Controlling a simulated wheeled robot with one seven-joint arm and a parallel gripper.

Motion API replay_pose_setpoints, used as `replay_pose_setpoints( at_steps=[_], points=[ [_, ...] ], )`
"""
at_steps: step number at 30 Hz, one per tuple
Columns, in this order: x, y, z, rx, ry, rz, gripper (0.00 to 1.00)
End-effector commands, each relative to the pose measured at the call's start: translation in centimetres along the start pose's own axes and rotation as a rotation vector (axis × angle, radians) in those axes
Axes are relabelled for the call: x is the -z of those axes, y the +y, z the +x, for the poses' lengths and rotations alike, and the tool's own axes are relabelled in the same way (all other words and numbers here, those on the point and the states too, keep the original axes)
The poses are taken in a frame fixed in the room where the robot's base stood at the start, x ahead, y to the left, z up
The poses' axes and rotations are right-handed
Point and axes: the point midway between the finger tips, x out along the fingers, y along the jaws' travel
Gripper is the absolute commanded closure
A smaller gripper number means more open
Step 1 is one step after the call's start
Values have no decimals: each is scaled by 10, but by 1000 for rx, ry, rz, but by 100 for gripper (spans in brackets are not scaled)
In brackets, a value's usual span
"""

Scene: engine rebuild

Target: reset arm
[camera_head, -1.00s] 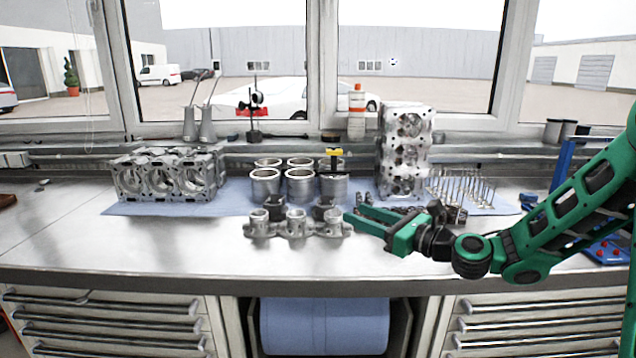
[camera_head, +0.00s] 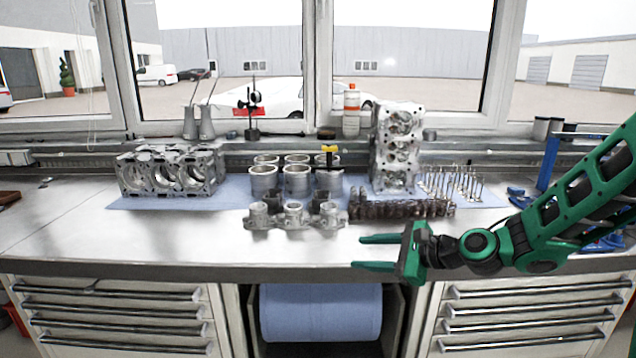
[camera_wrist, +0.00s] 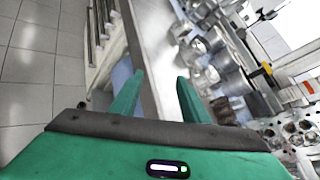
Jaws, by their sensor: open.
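My green gripper (camera_head: 372,252) is open and empty at the front edge of the metal workbench (camera_head: 70,235). Its two fingers point left and stand apart. In the wrist view my gripper (camera_wrist: 158,95) shows nothing between its fingers, with the bench edge behind them. A grey manifold part (camera_head: 293,217) with several round ports sits on the bench beyond and left of the fingertips, apart from them. A dark row of parts (camera_head: 400,210), perhaps a camshaft, lies behind my gripper.
An engine block (camera_head: 168,172) stands at the left, and several cylinder liners (camera_head: 297,181) stand mid-bench. A cylinder head (camera_head: 398,150) stands upright near several valves (camera_head: 455,183). A blue paper roll (camera_head: 321,312) sits below the bench between drawers (camera_head: 110,312). The left front bench is clear.

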Motion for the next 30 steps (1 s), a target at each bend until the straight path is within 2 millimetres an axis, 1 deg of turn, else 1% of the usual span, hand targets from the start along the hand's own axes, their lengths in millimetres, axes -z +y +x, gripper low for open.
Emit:
replay_pose_setpoints(
  at_steps=[2, 5, 6, 8, 9, 11, 12, 14, 15, 17, 18, 20, 21, 24, 27, 30],
  points=[
    [15, 11, -11, -50, 80, -126, 58],
    [42, 26, -36, -143, 207, -319, 58],
    [54, 31, -51, -190, 262, -399, 58],
    [72, 40, -75, -266, 340, -512, 58],
    [83, 44, -93, -317, 390, -581, 58],
    [96, 51, -122, -399, 456, -671, 58],
    [104, 56, -143, -455, 495, -724, 58],
    [114, 63, -175, -539, 547, -794, 58],
    [119, 68, -197, -597, 576, -832, 58],
    [124, 78, -230, -683, 609, -877, 58],
    [126, 86, -252, -739, 624, -903, 58],
    [126, 98, -284, -820, 637, -931, 58],
    [125, 108, -305, -870, 637, -944, 58],
    [120, 133, -349, -976, 616, -960, 58],
    [113, 155, -381, -1048, 577, -965, 58],
    [107, 172, -400, -1090, 538, -963, 58]
  ],
)
